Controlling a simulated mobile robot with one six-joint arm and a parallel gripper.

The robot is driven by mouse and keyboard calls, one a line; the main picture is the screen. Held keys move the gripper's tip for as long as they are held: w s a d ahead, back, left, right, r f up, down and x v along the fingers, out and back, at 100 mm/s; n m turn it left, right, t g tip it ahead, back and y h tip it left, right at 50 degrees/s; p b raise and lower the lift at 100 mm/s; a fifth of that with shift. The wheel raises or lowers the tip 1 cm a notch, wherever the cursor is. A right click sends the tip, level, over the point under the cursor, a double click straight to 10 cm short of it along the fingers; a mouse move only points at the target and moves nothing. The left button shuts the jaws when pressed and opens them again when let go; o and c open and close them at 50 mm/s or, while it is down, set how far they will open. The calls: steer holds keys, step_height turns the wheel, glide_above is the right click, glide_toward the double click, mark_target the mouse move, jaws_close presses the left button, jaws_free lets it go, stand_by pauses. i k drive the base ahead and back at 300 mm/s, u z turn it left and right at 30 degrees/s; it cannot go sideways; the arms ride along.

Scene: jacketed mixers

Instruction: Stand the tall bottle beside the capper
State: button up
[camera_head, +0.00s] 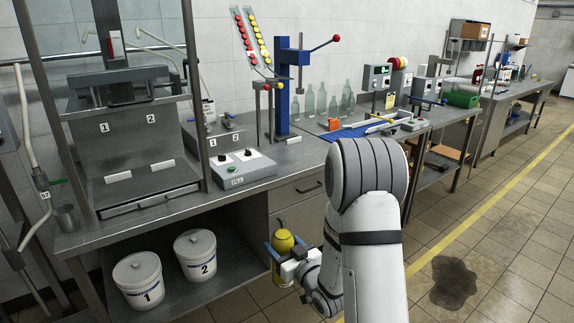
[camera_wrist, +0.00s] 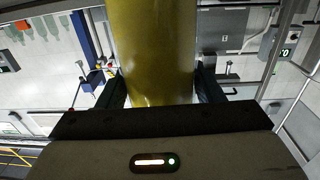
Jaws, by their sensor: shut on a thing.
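The held bottle's lower part is partly hidden.
A control box with knobs (camera_head: 237,167) sits at the bench's front edge, left of the capper. A blue mat (camera_head: 325,130) with tools lies to the right. White buckets (camera_head: 138,280) stand on the lower shelf. A dark stain (camera_head: 453,283) marks the floor.

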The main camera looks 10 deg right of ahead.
mark_target(287, 163)
steer(key=z, duration=0.05)
steer(key=i, duration=1)
steer(key=u, duration=0.05)
